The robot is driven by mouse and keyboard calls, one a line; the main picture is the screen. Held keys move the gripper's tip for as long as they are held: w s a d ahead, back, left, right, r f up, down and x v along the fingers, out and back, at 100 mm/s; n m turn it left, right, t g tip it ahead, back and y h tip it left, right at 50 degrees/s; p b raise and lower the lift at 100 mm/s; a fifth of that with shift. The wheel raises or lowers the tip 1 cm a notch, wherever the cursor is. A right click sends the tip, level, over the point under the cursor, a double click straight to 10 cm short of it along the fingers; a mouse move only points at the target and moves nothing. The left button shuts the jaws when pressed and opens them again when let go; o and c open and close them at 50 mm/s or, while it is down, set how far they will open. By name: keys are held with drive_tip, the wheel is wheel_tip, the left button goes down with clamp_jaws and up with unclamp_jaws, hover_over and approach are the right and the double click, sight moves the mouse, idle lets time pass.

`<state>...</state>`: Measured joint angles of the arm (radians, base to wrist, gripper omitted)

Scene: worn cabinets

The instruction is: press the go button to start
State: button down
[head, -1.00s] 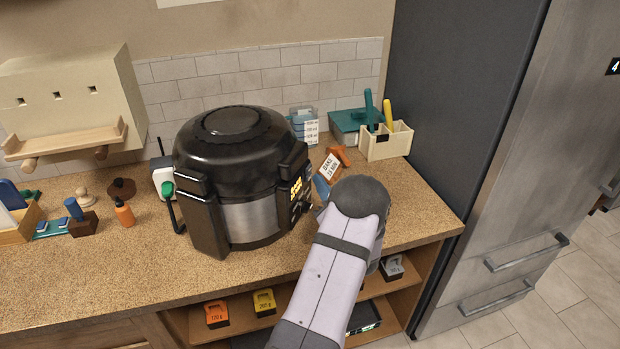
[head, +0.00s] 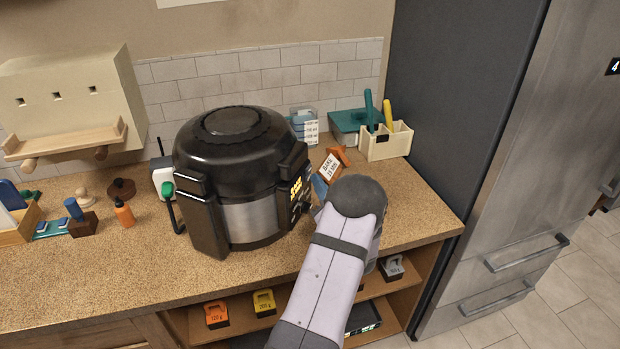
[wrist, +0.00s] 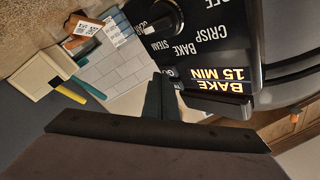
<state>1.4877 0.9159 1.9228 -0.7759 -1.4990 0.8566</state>
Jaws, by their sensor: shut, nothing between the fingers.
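The black multicooker (head: 250,220) stands on the counter, with its lit panel on its right side. In the wrist view the panel appears upside down: a display (wrist: 221,82) reads BAKE 15 MIN, and a dial (wrist: 158,20) has CRISP, BAKE and STEAM around it. A small label (wrist: 171,72), partly hidden, seems to read GO; the button face itself is mostly covered. My gripper (wrist: 163,82) is shut and empty, its dark fingertips at the panel's edge by that label. I cannot tell whether they touch. In the head view my arm hides the gripper.
A cream utensil box (head: 388,147) and a measuring jug (head: 306,128) stand at the back. The fridge (head: 500,180) bounds the right. The counter's front left (head: 100,270) is clear.

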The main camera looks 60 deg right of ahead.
drive_tip(key=shift+w, duration=0.1)
idle(0.3)
drive_tip(key=shift+s, duration=0.8)
drive_tip(key=shift+s, duration=0.15)
drive_tip(key=shift+s+d+b, duration=0.15)
drive_tip(key=shift+s+b, duration=0.05)
drive_tip(key=shift+s, duration=1)
drive_tip(key=shift+s+d+b, duration=0.1)
drive_tip(key=shift+s+b, duration=0.05)
drive_tip(key=shift+s, duration=1)
